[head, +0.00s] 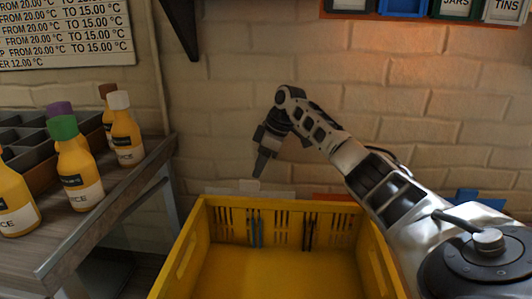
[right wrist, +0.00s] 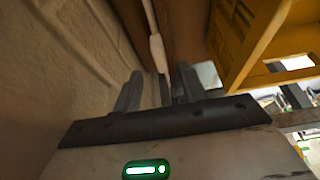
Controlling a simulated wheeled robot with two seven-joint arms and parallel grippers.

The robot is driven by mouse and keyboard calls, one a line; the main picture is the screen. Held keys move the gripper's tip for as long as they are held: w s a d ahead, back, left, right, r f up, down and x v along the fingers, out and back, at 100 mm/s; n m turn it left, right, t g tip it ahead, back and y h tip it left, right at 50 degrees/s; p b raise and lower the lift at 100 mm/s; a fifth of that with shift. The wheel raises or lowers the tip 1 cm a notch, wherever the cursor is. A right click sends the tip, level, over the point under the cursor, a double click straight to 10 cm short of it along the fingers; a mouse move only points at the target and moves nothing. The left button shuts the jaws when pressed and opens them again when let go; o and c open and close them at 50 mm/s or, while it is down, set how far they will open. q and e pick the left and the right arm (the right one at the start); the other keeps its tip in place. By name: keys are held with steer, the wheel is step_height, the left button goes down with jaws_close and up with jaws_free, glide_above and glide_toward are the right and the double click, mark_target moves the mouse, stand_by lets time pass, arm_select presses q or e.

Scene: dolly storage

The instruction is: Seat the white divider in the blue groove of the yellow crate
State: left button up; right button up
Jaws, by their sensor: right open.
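The yellow crate (head: 280,204) stands open toward me in the lower middle of the head view. A blue groove (head: 257,232) runs down the inside of its far wall, left of a dark groove. A white panel, apparently the white divider (head: 243,186), shows just above and behind the crate's far rim, mostly hidden by it. My right gripper (head: 260,167) points down above that panel. In the right wrist view its fingers (right wrist: 157,91) are open, with a thin white edge (right wrist: 156,48) in line with the gap between them. Contact cannot be told. My left gripper is out of view.
An orange panel (head: 333,197) and a blue panel (head: 482,196) show behind the crate to the right. A table (head: 115,200) with several yellow bottles stands left. The brick wall (head: 225,130) is close behind. The crate's inside looks empty.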

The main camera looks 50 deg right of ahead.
mark_target(251, 181)
steer(key=b+x, duration=0.1)
steer(key=x, duration=0.6)
steer(key=shift+w+f+b, duration=0.15)
steer(key=shift+b, duration=0.25)
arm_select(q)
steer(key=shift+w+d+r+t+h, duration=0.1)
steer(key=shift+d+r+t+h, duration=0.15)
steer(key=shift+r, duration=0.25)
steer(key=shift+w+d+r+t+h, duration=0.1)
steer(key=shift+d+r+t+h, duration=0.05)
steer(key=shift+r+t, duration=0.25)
arm_select(e)
steer(key=shift+w+a+f, duration=0.1)
steer(key=shift+w+f, duration=0.1)
steer(key=shift+f, duration=0.2)
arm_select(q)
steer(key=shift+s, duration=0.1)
arm_select(e)
jaws_close()
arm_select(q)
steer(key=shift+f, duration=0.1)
